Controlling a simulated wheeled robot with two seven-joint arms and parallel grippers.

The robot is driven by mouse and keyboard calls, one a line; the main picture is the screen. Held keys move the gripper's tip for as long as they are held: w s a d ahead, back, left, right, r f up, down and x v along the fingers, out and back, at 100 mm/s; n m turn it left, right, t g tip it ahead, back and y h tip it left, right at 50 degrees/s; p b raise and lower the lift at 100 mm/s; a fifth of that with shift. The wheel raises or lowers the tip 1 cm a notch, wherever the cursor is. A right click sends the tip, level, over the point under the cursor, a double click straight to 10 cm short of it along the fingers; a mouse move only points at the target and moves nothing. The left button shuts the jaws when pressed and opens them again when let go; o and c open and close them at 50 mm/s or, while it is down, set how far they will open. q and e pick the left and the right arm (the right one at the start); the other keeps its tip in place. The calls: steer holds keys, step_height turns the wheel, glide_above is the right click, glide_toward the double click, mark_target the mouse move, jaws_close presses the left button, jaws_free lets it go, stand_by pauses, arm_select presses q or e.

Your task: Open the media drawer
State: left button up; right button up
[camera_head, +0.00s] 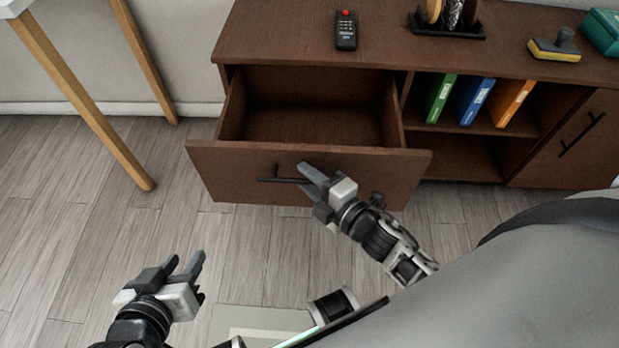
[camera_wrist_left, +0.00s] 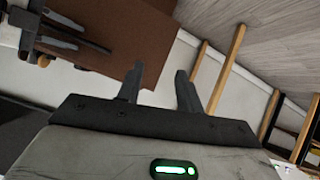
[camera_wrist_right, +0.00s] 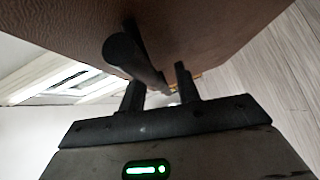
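The media drawer (camera_head: 240,165) is in the brown cabinet and stands pulled well out, its empty inside showing in the head view. Its front carries a dark bar handle (camera_head: 268,180), also seen close up in the right wrist view (camera_wrist_right: 122,50). My right gripper (camera_head: 312,172) is at the right part of the handle, its fingers apart; the bar runs close by the fingers, and I cannot tell whether they touch it. My left gripper (camera_head: 186,262) is open and empty, low over the floor to the left, away from the drawer.
On the cabinet top (camera_head: 265,35) are a remote (camera_head: 346,30), a dark rack (camera_head: 447,27) and a yellow sponge tool (camera_head: 555,47). Binders (camera_head: 474,100) stand on an open shelf right of the drawer. Wooden table legs (camera_head: 85,95) are at the left. The floor before the drawer is clear.

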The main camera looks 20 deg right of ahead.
arm_select(q)
steer(key=shift+s+a+r+p, duration=0.2)
steer(key=shift+s+a+p, duration=0.2)
steer(key=shift+p, duration=0.5)
arm_select(e)
steer(key=v, duration=1.6)
